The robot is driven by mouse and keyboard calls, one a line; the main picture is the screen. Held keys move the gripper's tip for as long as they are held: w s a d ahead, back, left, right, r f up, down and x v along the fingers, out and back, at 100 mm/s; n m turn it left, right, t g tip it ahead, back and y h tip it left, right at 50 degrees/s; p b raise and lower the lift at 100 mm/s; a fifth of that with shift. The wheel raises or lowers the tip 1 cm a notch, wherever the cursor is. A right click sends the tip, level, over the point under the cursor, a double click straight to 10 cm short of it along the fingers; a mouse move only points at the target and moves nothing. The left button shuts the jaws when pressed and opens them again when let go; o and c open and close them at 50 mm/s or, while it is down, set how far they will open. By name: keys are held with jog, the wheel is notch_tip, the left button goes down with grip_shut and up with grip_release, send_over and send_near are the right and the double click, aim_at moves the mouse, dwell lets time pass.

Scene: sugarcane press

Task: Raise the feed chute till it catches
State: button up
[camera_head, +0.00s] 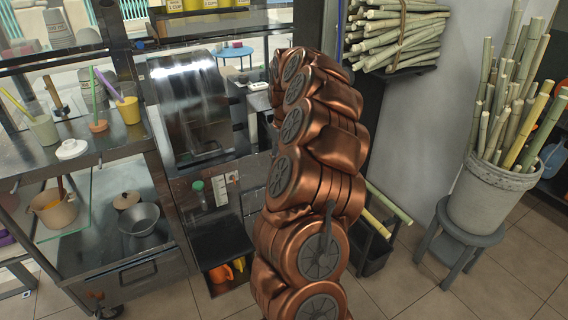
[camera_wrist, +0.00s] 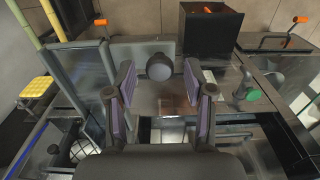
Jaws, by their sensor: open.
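The sugarcane press (camera_head: 190,110) is a shiny metal machine left of my copper arm in the head view. I cannot clearly pick out the feed chute there; my arm hides part of the machine. In the wrist view, a grey panel (camera_wrist: 126,48) carries a dark round knob (camera_wrist: 160,66). I cannot tell for sure whether this panel is the chute. My gripper (camera_wrist: 158,80) is open, with one finger on each side of the view below the knob. The knob appears between the fingertips, and I see no clear contact. My gripper is hidden in the head view.
A black box (camera_wrist: 210,32) and a green knob (camera_wrist: 252,95) lie to the right in the wrist view. A steel shelf (camera_head: 90,150) with cups stands left. A bucket of canes (camera_head: 490,195) stands on a stool at right, with open floor before it.

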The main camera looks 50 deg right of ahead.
notch_tip(320, 180, up, 11)
jog(key=shift+f, duration=0.2)
jog(key=shift+s, duration=0.15)
dwell(0.4)
